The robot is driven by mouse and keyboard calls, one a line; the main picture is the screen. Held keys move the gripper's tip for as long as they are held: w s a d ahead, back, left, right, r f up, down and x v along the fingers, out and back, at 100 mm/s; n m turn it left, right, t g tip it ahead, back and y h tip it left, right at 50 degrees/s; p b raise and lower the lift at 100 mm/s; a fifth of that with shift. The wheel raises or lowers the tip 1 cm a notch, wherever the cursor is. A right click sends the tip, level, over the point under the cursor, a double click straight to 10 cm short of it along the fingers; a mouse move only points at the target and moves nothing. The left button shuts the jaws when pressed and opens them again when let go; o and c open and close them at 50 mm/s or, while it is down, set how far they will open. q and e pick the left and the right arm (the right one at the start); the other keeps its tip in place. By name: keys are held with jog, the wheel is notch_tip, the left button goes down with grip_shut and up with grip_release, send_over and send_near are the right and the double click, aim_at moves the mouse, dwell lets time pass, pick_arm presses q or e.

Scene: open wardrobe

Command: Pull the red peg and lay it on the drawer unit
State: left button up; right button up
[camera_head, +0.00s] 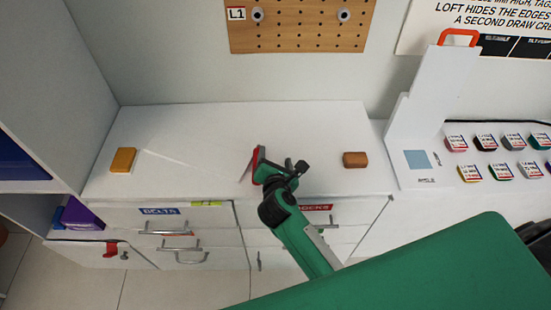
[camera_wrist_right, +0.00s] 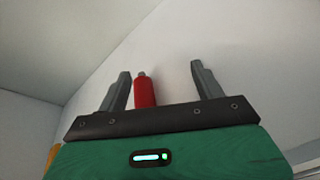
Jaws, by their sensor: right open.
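The red peg (camera_wrist_right: 145,92) shows in the right wrist view between the two fingers of my right gripper (camera_wrist_right: 160,70), much closer to the left finger. It has a grey tip. My right gripper is open and the peg is not clamped. In the head view the gripper (camera_head: 276,172) is over the middle of the white drawer unit (camera_head: 210,125), with red (camera_head: 256,163) showing beside its fingers. I cannot tell whether the peg touches the unit's top. My left gripper is not in view.
An orange-yellow block (camera_head: 123,160) lies on the unit's left side and a brown block (camera_head: 355,160) on its right. A pegboard (camera_head: 298,30) labelled L1 is on the wall behind. A white stand (camera_head: 430,110) and several labelled discs are at right. The unit's back is clear.

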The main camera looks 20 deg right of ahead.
dwell(0.4)
jog(key=shift+r, duration=0.15)
jog(key=shift+s+a+r+p, duration=0.15)
jog(key=shift+s+r+p, duration=0.15)
jog(key=shift+r+p, duration=0.35)
jog(key=s+r+p, duration=0.2)
jog(key=r, duration=0.1)
jog(key=s+r+p, duration=0.1)
jog(key=p, duration=0.1)
jog(key=shift+a+r, duration=0.3)
jog(key=shift+a, duration=0.1)
